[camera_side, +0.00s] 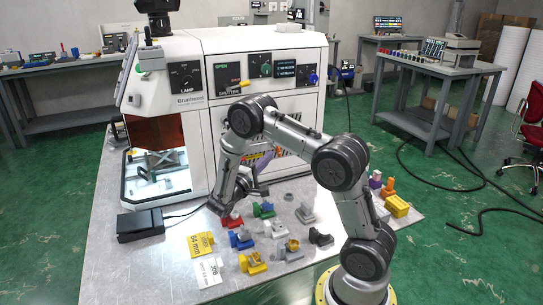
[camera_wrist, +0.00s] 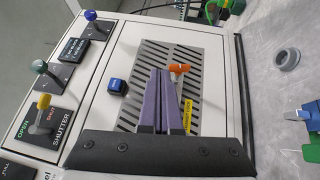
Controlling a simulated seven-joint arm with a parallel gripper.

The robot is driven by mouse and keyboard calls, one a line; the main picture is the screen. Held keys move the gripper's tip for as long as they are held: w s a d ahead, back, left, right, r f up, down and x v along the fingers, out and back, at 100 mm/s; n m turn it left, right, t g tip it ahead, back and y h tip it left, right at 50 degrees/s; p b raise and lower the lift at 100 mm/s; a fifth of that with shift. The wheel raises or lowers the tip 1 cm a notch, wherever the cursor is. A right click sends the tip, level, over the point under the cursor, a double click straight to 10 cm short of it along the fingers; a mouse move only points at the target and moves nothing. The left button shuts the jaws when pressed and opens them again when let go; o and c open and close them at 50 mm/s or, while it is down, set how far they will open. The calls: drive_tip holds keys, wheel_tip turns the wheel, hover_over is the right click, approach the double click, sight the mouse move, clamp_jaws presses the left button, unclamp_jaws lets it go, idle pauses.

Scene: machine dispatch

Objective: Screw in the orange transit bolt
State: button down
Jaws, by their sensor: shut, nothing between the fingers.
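The orange transit bolt (camera_wrist: 179,69) sticks out at the slotted vent panel (camera_wrist: 215,68) of the machine in the wrist view. My gripper (camera_wrist: 160,74) has two purple fingers, shut together with nothing between them. Their tips appear just left of the bolt's orange head, and the bolt is not between them. Whether they touch it I cannot tell.
A blue button block (camera_wrist: 117,86) and a yellow label (camera_wrist: 187,115) are close to my fingers. The control panel has a yellow shutter lever (camera_wrist: 44,102). Coloured fixtures, such as a green one (camera_side: 263,210), stand on the table below. A grey ring (camera_wrist: 287,57) lies there.

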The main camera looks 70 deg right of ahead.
drive_tip(key=w+a+f+n+t, duration=0.3)
drive_tip(key=w+a+f+t, duration=0.1)
drive_tip(key=a, duration=0.2)
drive_tip(key=s+d+r, duration=0.2)
drive_tip(key=s+d, duration=0.1)
drive_tip(key=d, duration=0.9)
drive_tip(key=shift+d, duration=0.15)
drive_tip(key=shift+s+r+m+y, duration=0.15)
drive_tip(key=shift+r+m+y, duration=0.35)
drive_tip(key=shift+m+y, duration=0.45)
drive_tip(key=m+y, duration=0.1)
drive_tip(key=d+r+m+t+y, duration=0.1)
drive_tip(key=m+y, duration=0.1)
drive_tip(key=s+m+y, duration=0.1)
drive_tip(key=y, duration=0.1)
drive_tip(key=shift+s+d+r+t, duration=0.1)
drive_tip(key=shift+d+r+t, duration=0.05)
drive_tip(key=shift+r+t, duration=0.25)
idle(0.9)
drive_tip(key=shift+s+d+m+t+y, duration=0.2)
drive_tip(key=shift+m+t+y, duration=0.1)
drive_tip(key=shift+m+y, duration=0.25)
drive_tip(key=shift+s+d+r, duration=0.15)
idle(1.1)
